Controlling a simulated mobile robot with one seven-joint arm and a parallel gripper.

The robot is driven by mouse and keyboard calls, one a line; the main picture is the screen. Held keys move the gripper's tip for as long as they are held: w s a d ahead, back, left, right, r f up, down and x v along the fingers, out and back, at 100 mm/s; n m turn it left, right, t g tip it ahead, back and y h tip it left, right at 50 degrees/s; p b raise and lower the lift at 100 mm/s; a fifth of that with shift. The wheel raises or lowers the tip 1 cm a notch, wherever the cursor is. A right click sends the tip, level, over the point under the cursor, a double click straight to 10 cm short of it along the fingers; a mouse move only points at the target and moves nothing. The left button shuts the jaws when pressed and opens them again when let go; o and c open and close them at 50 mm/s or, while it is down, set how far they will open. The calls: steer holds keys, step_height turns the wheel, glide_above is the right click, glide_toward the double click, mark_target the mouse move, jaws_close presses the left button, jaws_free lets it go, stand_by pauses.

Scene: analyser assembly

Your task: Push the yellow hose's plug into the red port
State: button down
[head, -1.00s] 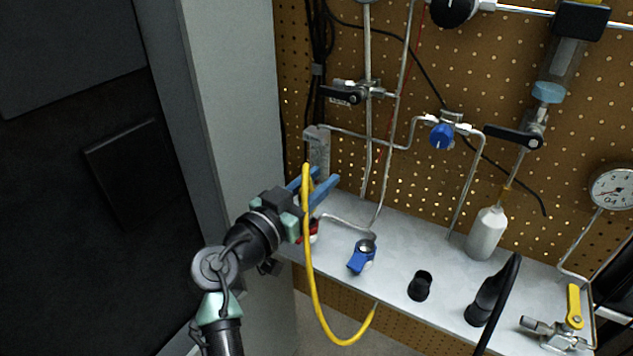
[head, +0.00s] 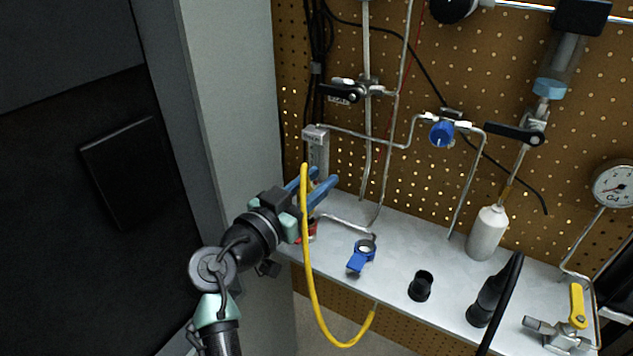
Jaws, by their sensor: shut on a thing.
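My gripper (head: 317,182) has blue fingers and is at the left end of the metal shelf, in front of the pegboard. It is shut on the end of the yellow hose (head: 310,275). The hose's upper end is at the fingers; the hose hangs down in a loop and rises again to the shelf's front edge. The plug itself is hidden or too small to make out. A red part (head: 311,230), perhaps the red port, shows just behind and below the gripper, partly covered by it. I cannot tell whether the plug touches it.
On the shelf (head: 395,255) stand a blue clamp-like fitting (head: 362,255), a black cup (head: 421,286), a black nozzle (head: 488,300) and a white bottle (head: 487,233). Metal tubes and a blue-knobbed valve (head: 442,132) are on the pegboard behind. A grey cabinet wall (head: 228,110) is close on the left.

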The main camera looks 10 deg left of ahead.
steer(key=shift+f+b, duration=1.1)
steer(key=shift+b, duration=0.45)
stand_by(0.7)
steer(key=c, duration=0.5)
jaws_free()
